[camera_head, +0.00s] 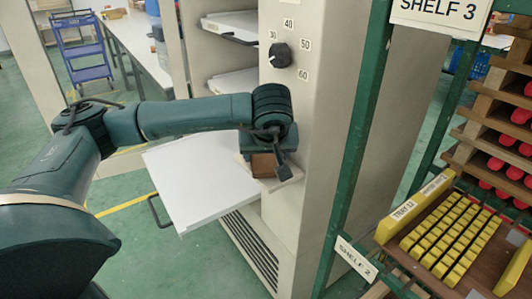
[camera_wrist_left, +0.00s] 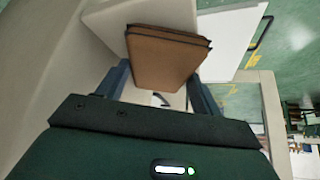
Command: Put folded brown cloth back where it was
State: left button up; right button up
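The folded brown cloth (camera_head: 262,165) is at a small pale ledge (camera_head: 287,180) on the front of the beige cabinet, directly below my left gripper (camera_head: 268,168). In the left wrist view the cloth (camera_wrist_left: 167,60) shows as a brown block with layered edges. It lies between the two fingers of my left gripper (camera_wrist_left: 160,80), which reach its sides and appear shut on it. Whether the cloth's underside touches the ledge is hard to see. My right gripper is not in view.
A white panel (camera_head: 200,185) with a handle juts from the cabinet (camera_head: 320,130), left of the ledge. A dial (camera_head: 280,55) is above the gripper. A green rack post (camera_head: 355,140) and a tray of yellow blocks (camera_head: 405,222) stand to the right. A blue cart (camera_head: 85,55) is far back.

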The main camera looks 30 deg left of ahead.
pick_arm(q)
jog(key=shift+o, duration=0.7)
